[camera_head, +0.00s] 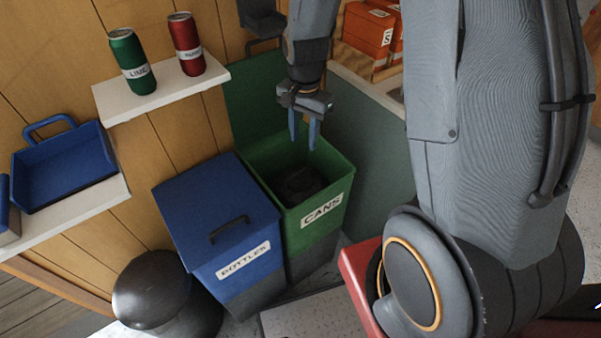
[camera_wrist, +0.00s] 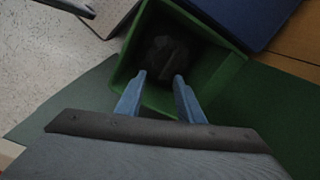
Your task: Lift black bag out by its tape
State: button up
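A black bag (camera_head: 301,185) lies low inside the open green bin labelled CANS (camera_head: 343,181). It also shows as a dark crumpled shape in the wrist view (camera_wrist: 165,55). Its tape cannot be made out in the shadow. My gripper (camera_head: 304,146) hangs above the bin's opening, fingers pointing down. In the wrist view my gripper's two blue fingers (camera_wrist: 158,78) are spread apart with nothing between them. The fingers look apart from the bag.
A blue bin labelled BOTTLES (camera_head: 217,195) with its lid shut stands beside the green bin. A shelf (camera_head: 160,88) on the wall holds a green can (camera_head: 132,62) and a red can (camera_head: 185,45). A blue tray (camera_head: 66,163) sits at left.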

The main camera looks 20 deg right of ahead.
aim_at(300, 171)
jog(key=w+f+m+b, duration=0.1)
jog(key=f+b, duration=0.2)
jog(key=f, duration=0.3)
jog(key=w+f+m+b, duration=0.1)
jog(key=f+b, duration=0.1)
jog(key=f, duration=0.5)
jog(key=w+f+m+b, duration=0.2)
jog(key=f+b, duration=0.1)
jog(key=f, duration=0.3)
jog(key=shift+f+b, duration=0.3)
jog(key=shift+f, duration=0.05)
jog(key=shift+c, duration=0.2)
grip_shut()
jog(key=shift+r, duration=0.1)
dwell(0.6)
